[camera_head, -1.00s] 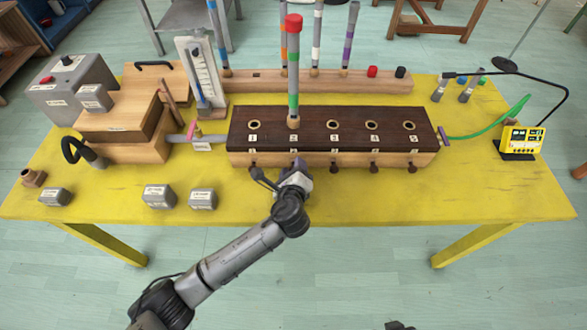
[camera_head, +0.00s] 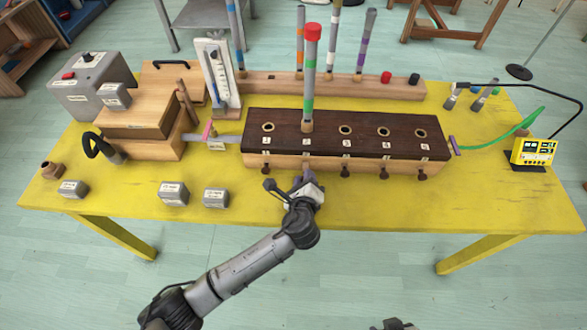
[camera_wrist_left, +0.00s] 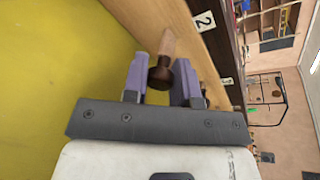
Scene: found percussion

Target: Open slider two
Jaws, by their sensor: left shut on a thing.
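The long box (camera_head: 384,143) has a dark top with numbered holes and a pale wooden front with a row of dark knobs. Slider two's dark knob (camera_wrist_left: 160,76) shows in the left wrist view on a pale wooden stem, which sticks out of the front below the label 2 (camera_wrist_left: 204,21). My left gripper (camera_head: 308,176) is in front of the box, shut on this knob. Its purple-grey fingers also show in the left wrist view (camera_wrist_left: 162,72), one on each side of the knob. A red-capped striped tube (camera_head: 310,75) stands upright in hole two.
Several grey blocks (camera_head: 173,193) lie on the yellow table (camera_head: 390,208) left of my arm. A wooden bellows-like box (camera_head: 137,113) stands at the left. A rack with more tubes (camera_head: 270,86) is behind. A yellow meter (camera_head: 533,151) stands at the right. The front right table is clear.

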